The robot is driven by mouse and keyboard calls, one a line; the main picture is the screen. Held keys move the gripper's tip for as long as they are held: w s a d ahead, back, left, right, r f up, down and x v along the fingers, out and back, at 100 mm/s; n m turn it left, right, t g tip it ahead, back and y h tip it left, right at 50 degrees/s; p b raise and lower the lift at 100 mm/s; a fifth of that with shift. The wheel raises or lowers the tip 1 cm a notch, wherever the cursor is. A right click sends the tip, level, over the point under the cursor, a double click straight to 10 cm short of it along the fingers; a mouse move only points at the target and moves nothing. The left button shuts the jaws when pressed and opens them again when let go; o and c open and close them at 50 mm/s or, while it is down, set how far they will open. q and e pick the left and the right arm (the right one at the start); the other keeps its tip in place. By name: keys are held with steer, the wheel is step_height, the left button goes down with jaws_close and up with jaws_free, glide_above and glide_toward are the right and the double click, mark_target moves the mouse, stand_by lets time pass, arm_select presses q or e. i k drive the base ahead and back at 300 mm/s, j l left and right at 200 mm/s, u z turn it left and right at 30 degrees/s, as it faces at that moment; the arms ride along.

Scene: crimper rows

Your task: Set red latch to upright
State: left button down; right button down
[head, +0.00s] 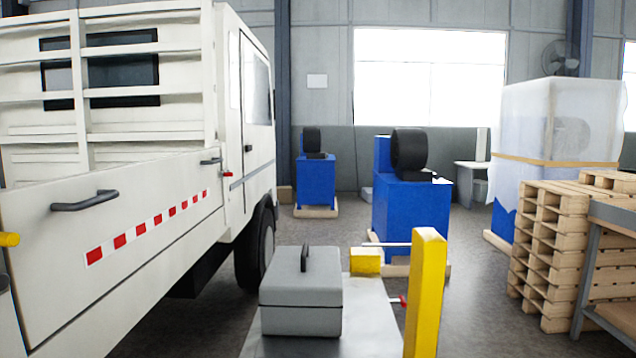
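A small red-tipped lever (227,174) sits on the white truck's (140,235) side, near the rear edge of the cab. It looks roughly level, sticking out to the right. A second small red piece (398,301) shows low beside the yellow post (426,290), partly hidden by it. I cannot tell which of the two is the red latch. A dark grey handle (85,201) is on the truck's side panel, and a small dark latch (210,161) is at its upper right corner. Neither of my grippers is in view.
A grey toolbox (300,305) stands on a grey surface (375,320) in front, with a yellow block (365,262) behind it. Blue machines (412,215) stand farther back. Stacked pallets (560,250) and a wrapped load (550,130) fill the right. Open floor lies between.

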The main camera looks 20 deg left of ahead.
mark_target(223, 174)
steer(key=z, duration=2)
steer(key=i+j, duration=0.15)
steer(key=i, duration=0.9)
steer(key=i+j+u, duration=0.1)
steer(key=i+u, duration=0.6)
steer(key=i+l+u, duration=0.1)
steer(key=i+u, duration=0.25)
steer(key=i+j+u, duration=0.1)
steer(key=i+u, duration=0.5)
steer(key=u, duration=0.2)
steer(key=i+u, duration=0.6)
steer(key=i, duration=0.4)
steer(key=i+u, duration=0.25)
steer(key=i, duration=1.9)
steer(key=i+u, duration=0.4)
steer(key=i, duration=0.2)
steer(key=i+l+u, duration=0.1)
steer(key=i+u, duration=0.3)
steer(key=i, duration=0.2)
